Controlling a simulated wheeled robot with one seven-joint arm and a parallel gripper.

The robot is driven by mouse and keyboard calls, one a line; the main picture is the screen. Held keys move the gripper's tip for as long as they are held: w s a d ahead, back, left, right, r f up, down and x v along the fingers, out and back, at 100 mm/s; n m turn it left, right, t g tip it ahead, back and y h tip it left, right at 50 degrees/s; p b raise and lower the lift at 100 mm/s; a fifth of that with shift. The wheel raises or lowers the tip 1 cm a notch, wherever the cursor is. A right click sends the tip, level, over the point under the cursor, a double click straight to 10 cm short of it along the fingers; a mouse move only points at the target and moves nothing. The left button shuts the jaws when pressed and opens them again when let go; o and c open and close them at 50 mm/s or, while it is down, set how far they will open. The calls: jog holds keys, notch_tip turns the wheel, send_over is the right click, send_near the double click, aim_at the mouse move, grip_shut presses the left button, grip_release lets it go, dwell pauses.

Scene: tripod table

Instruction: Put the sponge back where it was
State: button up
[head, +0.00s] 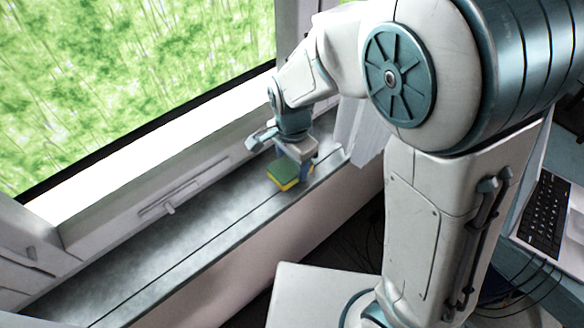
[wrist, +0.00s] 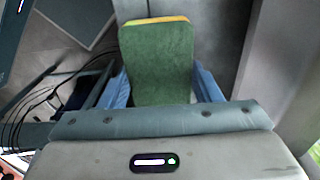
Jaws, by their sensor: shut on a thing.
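The sponge (head: 284,176) is a small block with a green top and a yellow lower layer. In the head view it is at the grey window sill (head: 200,222), near the sill's right end. My gripper (head: 297,168) points down over it and is shut on it. In the wrist view the sponge's green face (wrist: 158,60) lies between the two blue fingers of my gripper (wrist: 163,88), with a thin yellow-orange edge at the far end. I cannot tell whether the sponge touches the sill or is held just above it.
A window frame with a handle (head: 170,207) rises behind the sill. The sill to the left of the sponge is clear. A white curtain (head: 362,130) hangs beyond the sill's right end. A laptop (head: 548,215) is at the right, with dark cables below.

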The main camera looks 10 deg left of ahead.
aim_at(292, 164)
notch_tip(292, 164, down, 3)
jog(key=shift+f, duration=0.15)
jog(key=o, duration=0.9)
notch_tip(292, 164, up, 12)
jog(key=shift+r+p, duration=0.1)
jog(key=shift+p, duration=0.3)
jog(key=s+d+r+n+t, duration=0.1)
jog(key=s+d+n, duration=0.3)
jog(key=d, duration=0.7)
jog(key=s+d+r+n+t, duration=0.1)
jog(key=s+d+r+n, duration=0.2)
jog(key=d, duration=0.8)
jog(key=shift+s+d+n+t, duration=0.15)
jog(key=shift+s+n+t, duration=0.25)
jog(key=shift+s, duration=0.05)
jog(key=shift+r, duration=0.1)
